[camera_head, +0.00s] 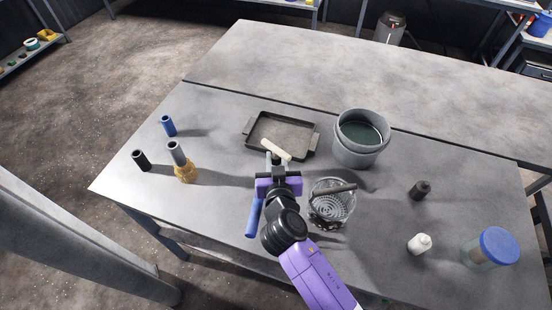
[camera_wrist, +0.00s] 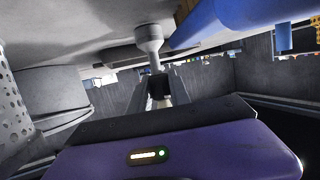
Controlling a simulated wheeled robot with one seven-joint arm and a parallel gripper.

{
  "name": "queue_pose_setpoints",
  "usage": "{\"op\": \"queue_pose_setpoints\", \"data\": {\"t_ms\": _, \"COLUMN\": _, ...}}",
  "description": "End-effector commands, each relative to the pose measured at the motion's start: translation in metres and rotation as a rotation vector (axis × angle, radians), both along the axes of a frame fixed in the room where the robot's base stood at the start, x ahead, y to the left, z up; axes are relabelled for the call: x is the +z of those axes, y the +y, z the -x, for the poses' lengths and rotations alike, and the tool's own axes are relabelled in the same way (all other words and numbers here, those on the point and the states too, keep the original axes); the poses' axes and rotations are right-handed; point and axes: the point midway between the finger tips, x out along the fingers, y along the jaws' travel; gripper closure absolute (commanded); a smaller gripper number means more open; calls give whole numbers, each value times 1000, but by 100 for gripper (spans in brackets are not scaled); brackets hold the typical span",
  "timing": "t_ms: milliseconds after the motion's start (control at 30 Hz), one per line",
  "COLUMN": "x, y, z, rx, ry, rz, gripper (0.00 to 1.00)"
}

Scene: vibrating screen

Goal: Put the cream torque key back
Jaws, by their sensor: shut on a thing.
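The cream torque key (camera_head: 277,149) shows as a pale bar just beyond my gripper, over the near part of the dark tray (camera_head: 251,143) in the head view. My gripper (camera_head: 275,170) is shut on it. In the wrist view, a pale stem with a wider round end (camera_wrist: 149,38) stands up from between my fingers (camera_wrist: 160,88). The part inside the fingers is hidden. I cannot tell whether the key touches the tray.
A blue cylinder (camera_head: 253,218) is close beside my gripper. A round sieve (camera_head: 330,203) with a dark bar and a grey bucket (camera_head: 354,155) are to the right. Blue (camera_head: 168,125), black (camera_head: 141,160) and grey (camera_head: 176,152) tubes and a yellow piece (camera_head: 186,173) stand left.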

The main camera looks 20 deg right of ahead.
Motion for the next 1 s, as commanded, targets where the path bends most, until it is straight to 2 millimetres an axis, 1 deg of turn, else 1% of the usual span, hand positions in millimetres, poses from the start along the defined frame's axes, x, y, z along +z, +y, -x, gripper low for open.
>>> {"op": "queue_pose_setpoints", "data": {"t_ms": 33, "x": -2, "y": 0, "z": 0, "rx": 0, "ry": 0, "rz": 0, "gripper": 75}}
{"op": "queue_pose_setpoints", "data": {"t_ms": 133, "x": -1, "y": 0, "z": 0, "rx": 0, "ry": 0, "rz": 0, "gripper": 55}}
{"op": "queue_pose_setpoints", "data": {"t_ms": 433, "x": 0, "y": 0, "z": 0, "rx": 0, "ry": 0, "rz": 0, "gripper": 55}}
{"op": "queue_pose_setpoints", "data": {"t_ms": 567, "x": 5, "y": 0, "z": 0, "rx": 0, "ry": 0, "rz": 0, "gripper": 55}}
{"op": "queue_pose_setpoints", "data": {"t_ms": 600, "x": 3, "y": 1, "z": 5, "rx": 1, "ry": 0, "rz": 0, "gripper": 55}}
{"op": "queue_pose_setpoints", "data": {"t_ms": 667, "x": 4, "y": 3, "z": 12, "rx": 2, "ry": -1, "rz": 0, "gripper": 55}}
{"op": "queue_pose_setpoints", "data": {"t_ms": 767, "x": 9, "y": 6, "z": 30, "rx": 2, "ry": 0, "rz": -2, "gripper": 55}}
{"op": "queue_pose_setpoints", "data": {"t_ms": 1000, "x": 24, "y": 15, "z": 77, "rx": 2, "ry": 0, "rz": -1, "gripper": 55}}
